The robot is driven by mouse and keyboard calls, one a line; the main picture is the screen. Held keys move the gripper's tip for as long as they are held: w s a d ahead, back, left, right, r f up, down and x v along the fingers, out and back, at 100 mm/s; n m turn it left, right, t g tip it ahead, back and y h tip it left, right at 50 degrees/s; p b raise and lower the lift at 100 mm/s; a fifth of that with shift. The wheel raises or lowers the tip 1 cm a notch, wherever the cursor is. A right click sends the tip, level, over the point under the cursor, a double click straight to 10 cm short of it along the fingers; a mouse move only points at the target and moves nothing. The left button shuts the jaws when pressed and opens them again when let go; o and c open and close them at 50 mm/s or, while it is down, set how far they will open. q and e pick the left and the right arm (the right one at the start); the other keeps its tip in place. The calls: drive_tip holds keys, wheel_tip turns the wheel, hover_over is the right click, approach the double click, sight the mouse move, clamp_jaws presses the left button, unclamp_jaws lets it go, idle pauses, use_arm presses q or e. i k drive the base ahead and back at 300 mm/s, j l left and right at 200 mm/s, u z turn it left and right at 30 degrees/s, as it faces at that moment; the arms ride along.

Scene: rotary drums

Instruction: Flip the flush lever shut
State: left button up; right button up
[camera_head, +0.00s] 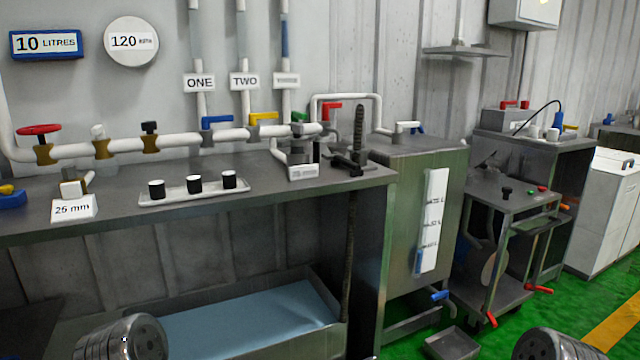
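Several lever handles sit on the white pipe (75,150) along the wall. There is a blue lever (217,120), a yellow lever (263,116) and a red lever (331,106), all roughly in line with the pipe. A small green handle (299,116) is near the red one. Rounded grey parts of my two arms show at the bottom edge; neither gripper is visible.
The dark bench (110,205) carries a tray (180,195) with three black-topped pots, a "25 mm" card (75,209) and a black clamp stand (358,140). A blue-lined trough (318,283) is below. A cart (500,215) stands right of the tank. Green floor is open at lower right.

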sight(97, 131)
drive_tip(key=j+u, duration=0.3)
drive_tip(key=i+j+u, duration=0.15)
drive_tip(key=j+u, duration=0.2)
drive_tip(key=i+j+u, duration=0.15)
drive_tip(key=j+u, duration=0.15)
drive_tip(key=j, duration=1)
drive_tip(key=k+j, duration=0.1)
drive_tip(key=j, duration=0.75)
